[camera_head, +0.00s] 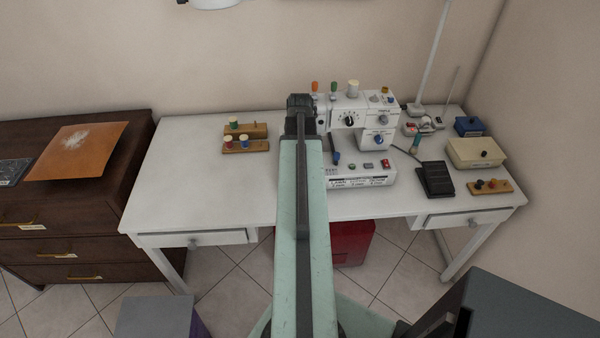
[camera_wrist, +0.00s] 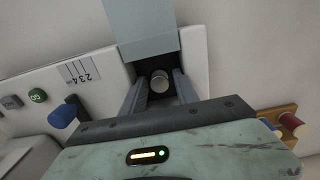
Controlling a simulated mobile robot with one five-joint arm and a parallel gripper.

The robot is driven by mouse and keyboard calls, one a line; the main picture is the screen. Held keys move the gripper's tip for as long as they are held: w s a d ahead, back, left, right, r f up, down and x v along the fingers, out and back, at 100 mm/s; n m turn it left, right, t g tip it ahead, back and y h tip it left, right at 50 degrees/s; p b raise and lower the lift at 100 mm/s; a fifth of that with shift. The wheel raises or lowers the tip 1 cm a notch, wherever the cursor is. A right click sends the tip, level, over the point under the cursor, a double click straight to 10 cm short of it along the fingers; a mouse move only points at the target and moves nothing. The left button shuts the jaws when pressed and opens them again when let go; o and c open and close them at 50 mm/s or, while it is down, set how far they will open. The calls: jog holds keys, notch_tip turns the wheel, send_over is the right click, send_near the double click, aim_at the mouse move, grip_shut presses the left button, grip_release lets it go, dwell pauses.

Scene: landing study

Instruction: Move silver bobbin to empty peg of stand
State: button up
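In the wrist view a small silver bobbin (camera_wrist: 159,82) sits in a dark opening, with its round pale end facing me. My gripper (camera_wrist: 161,88) has one finger on each side of it, with narrow dark gaps between the bobbin and the fingers. In the head view my gripper (camera_head: 300,108) is at the left end of the white sewing machine (camera_head: 362,118); its fingers and the bobbin are hidden there. The wooden stand (camera_head: 231,149) is left of my arm.
The white table (camera_head: 180,170) is clear left of the stand. Right of the machine are a black pedal (camera_head: 435,179), a cream box (camera_head: 474,153), a blue box (camera_head: 468,127) and a small wooden rack (camera_head: 503,187). A dark dresser (camera_head: 60,235) stands at the left.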

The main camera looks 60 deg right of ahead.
grip_shut()
jog(key=shift+r, duration=0.15)
jog(key=shift+r+p, duration=2.45)
jog(key=shift+p, duration=0.1)
